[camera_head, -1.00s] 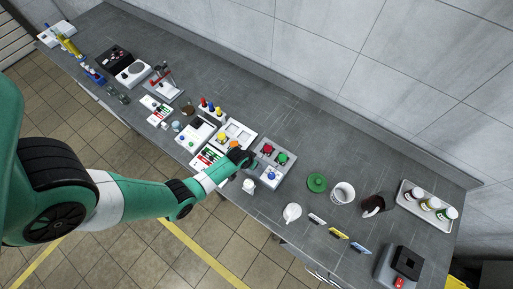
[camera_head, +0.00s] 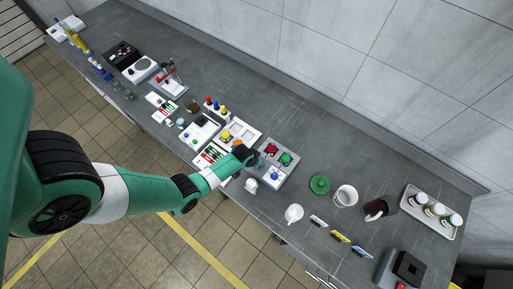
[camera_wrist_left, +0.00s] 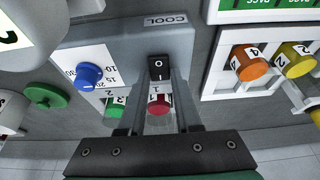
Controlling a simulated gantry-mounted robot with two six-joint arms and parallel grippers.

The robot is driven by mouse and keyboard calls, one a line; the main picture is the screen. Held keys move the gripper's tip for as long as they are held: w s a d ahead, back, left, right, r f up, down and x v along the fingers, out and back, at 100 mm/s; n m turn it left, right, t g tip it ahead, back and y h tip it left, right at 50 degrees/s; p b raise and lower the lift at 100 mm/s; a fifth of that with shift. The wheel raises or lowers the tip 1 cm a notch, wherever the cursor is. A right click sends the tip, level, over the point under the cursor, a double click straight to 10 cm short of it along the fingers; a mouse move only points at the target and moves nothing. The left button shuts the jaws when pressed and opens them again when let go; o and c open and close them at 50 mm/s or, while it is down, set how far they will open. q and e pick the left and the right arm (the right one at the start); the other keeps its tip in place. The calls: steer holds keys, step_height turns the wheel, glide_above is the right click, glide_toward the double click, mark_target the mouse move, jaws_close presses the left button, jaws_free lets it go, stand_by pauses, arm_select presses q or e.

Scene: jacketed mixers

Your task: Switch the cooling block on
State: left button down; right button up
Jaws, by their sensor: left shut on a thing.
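The cooling block (camera_head: 293,170) is a grey box on the bench. In the head view my left gripper (camera_head: 246,156) is at the block's left edge and hides the switch. My right gripper is not in view.
To the block's left is a white tray (camera_head: 251,131) with orange and yellow knobs.

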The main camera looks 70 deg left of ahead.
arm_select(q)
steer(key=shift+w+a+g+h+p, duration=0.2)
steer(key=shift+w+g+h+p, duration=0.1)
steer(key=shift+g+h+p, duration=0.3)
steer(key=shift+w+g+h, duration=0.1)
steer(key=shift+g+h, duration=0.2)
steer(key=shift+g, duration=0.3)
steer(key=c, duration=0.6)
jaws_free()
